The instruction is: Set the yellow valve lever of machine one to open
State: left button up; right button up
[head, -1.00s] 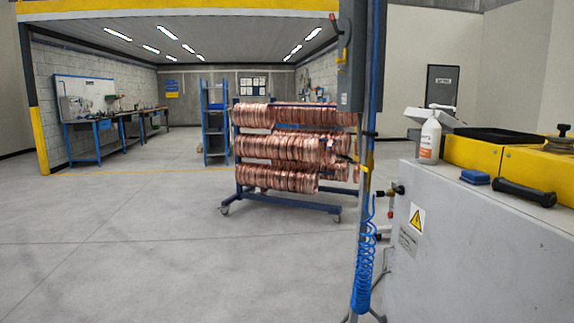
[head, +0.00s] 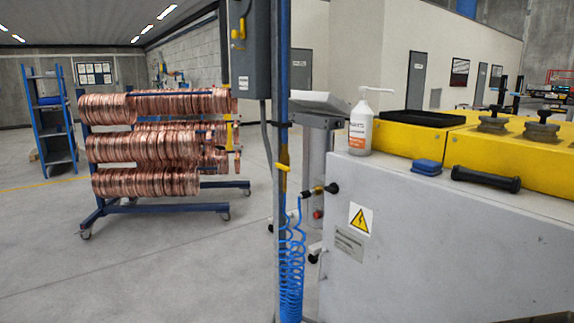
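A small yellow lever (head: 281,168) sits on the upright blue-grey post (head: 281,90), just above a coiled blue air hose (head: 291,265). The lever looks roughly level, sticking out to the right and bending down at its left end; it is too small to tell its valve setting. The post stands in front of the left end of a grey machine with yellow covers (head: 440,240). A brass fitting (head: 320,190) on the machine's end joins the hose. Neither of my grippers is in view.
A grey electrical box (head: 249,60) with a yellow handle hangs on the post. A wheeled rack of copper coils (head: 150,150) stands behind, left. Floor at left is clear.

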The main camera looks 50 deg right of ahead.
aim_at(285, 167)
jog(key=z, duration=0.85)
jog(key=i, duration=0.85)
jog(key=z, duration=0.95)
